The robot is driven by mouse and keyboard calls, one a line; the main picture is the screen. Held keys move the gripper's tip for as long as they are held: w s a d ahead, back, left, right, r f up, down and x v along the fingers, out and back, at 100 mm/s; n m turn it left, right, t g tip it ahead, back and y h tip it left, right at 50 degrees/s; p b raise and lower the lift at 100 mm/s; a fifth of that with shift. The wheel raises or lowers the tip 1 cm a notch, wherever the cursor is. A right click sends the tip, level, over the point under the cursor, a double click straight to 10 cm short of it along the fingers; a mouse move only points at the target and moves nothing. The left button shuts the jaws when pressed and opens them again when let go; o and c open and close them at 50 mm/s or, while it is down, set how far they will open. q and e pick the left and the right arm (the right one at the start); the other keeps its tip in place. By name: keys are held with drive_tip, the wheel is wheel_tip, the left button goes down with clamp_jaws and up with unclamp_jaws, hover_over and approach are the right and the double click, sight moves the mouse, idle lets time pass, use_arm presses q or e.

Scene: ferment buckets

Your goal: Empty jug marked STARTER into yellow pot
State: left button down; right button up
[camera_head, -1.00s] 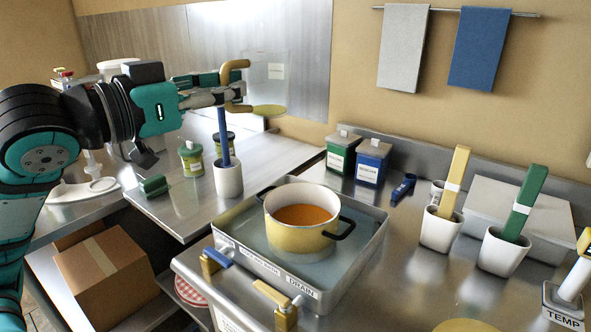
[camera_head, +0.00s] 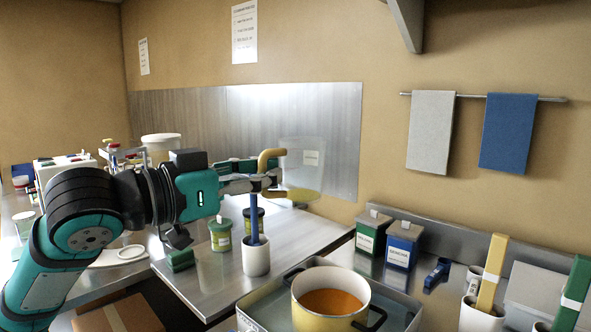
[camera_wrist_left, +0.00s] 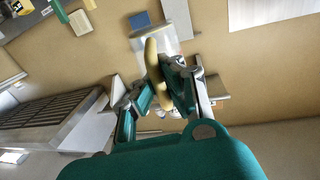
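My left gripper (camera_head: 268,181) is shut on the tan-yellow handle of a clear jug (camera_head: 312,178), held upright above the left worktop. The jug has a small white label, too small to read, and yellowish content at its bottom. In the left wrist view the fingers (camera_wrist_left: 165,92) close around the curved handle (camera_wrist_left: 153,62). The yellow pot (camera_head: 325,318), with dark side handles and orange liquid inside, stands in a metal tray (camera_head: 262,308) at lower right, below and apart from the jug. My right gripper is not in view.
A white cup (camera_head: 256,262) with an upright blue tool stands below the gripper, beside green-labelled jars (camera_head: 220,236). A green box (camera_head: 371,231) and a blue box (camera_head: 404,244) stand behind the pot. White cups with yellow and green tools are at right. The left worktop's front is mostly clear.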

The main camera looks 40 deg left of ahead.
use_arm(q)
drive_tip(key=shift+r+p, duration=1.95)
drive_tip(key=shift+r, duration=0.4)
drive_tip(key=shift+f, duration=0.1)
